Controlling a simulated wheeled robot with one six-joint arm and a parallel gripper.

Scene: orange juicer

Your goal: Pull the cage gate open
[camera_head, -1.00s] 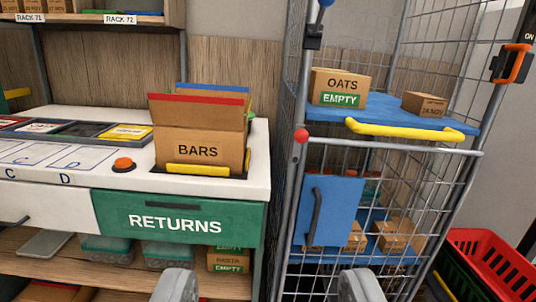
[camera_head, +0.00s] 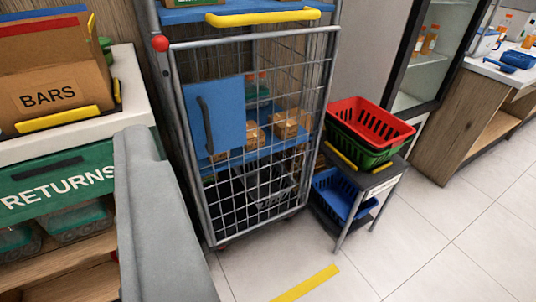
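The cage gate (camera_head: 250,40) is a grey wire-mesh panel in a tube frame, on the front of the tall cage in the middle. It looks shut. A blue plate (camera_head: 230,112) on its upper left carries a dark vertical handle (camera_head: 205,124). A red ball (camera_head: 160,43) sits at the gate's top left corner. A large grey part of mine, seemingly my gripper (camera_head: 160,225), fills the lower left, left of the gate and apart from the handle in the picture. Only one side of it shows, so its opening is hidden.
The white-topped counter with the green RETURNS drawer (camera_head: 62,180) and BARS box (camera_head: 48,95) stands left. A small stand right of the cage holds red (camera_head: 372,120) and blue baskets (camera_head: 340,196). Tiled floor is free in front; a yellow strip (camera_head: 306,284) lies there.

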